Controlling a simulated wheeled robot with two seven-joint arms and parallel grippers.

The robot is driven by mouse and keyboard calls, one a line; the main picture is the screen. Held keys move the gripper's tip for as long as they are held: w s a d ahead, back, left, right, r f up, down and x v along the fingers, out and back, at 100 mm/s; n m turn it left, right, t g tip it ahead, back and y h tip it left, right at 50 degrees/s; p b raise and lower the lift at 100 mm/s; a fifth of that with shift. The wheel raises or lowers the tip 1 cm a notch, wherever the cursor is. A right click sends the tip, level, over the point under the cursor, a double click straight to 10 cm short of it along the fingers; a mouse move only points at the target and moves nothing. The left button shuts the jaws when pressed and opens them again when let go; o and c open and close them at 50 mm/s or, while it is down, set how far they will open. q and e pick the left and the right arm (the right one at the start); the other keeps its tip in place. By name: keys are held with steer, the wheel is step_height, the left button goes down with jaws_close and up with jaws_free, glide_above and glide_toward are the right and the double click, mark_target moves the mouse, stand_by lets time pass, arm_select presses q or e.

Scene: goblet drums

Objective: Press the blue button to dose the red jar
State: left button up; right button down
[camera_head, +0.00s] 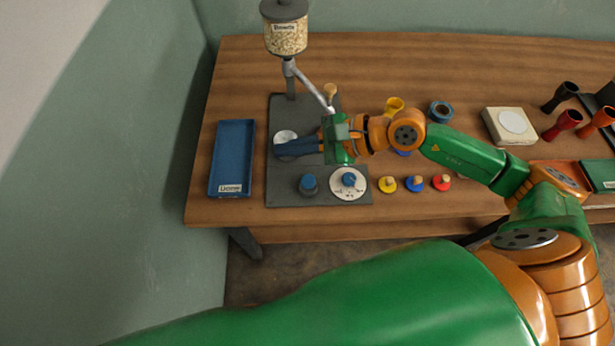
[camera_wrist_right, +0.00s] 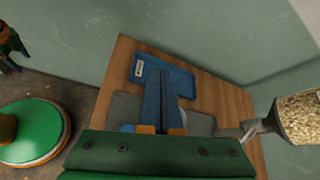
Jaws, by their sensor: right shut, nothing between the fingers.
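The blue button (camera_head: 308,184) sits on the front left of the dark grey dispenser base (camera_head: 280,199), beside a white dial with a blue knob (camera_head: 348,180). My right gripper (camera_head: 277,149) is shut and empty over the base, behind the button and apart from it. Its blue fingers also show together in the wrist view (camera_wrist_right: 163,75). A pale round disc (camera_head: 285,135) shows partly behind the fingers. I cannot make out a red jar on the base; the arm hides part of it. A green and orange part of mine, possibly the left gripper, shows at the wrist view's left edge.
A grain hopper (camera_head: 286,38) stands over the base with a slanting spout. A blue tray (camera_head: 232,158) lies left. Yellow, blue and red lids (camera_head: 441,183) with wooden knobs lie right, before a yellow cup (camera_head: 394,105), blue ring-shaped item (camera_head: 440,111) and white-topped box (camera_head: 509,126).

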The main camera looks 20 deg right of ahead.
mark_target(313, 180)
steer(key=d+f+n+h, duration=0.2)
steer(key=d+f+h, duration=0.1)
steer(key=d, duration=0.2)
steer(key=shift+w+d+g, duration=0.15)
steer(key=shift+d+g, duration=0.05)
steer(key=shift+g, duration=0.1)
steer(key=shift+f, duration=0.1)
steer(key=shift+f, duration=0.15)
step_height(313, 180, down, 8)
steer(key=b, duration=0.6)
steer(key=shift+f, duration=0.2)
steer(key=shift+a+f, duration=0.1)
stand_by(1.1)
steer(key=shift+f+b, duration=0.35)
steer(key=shift+b, duration=0.45)
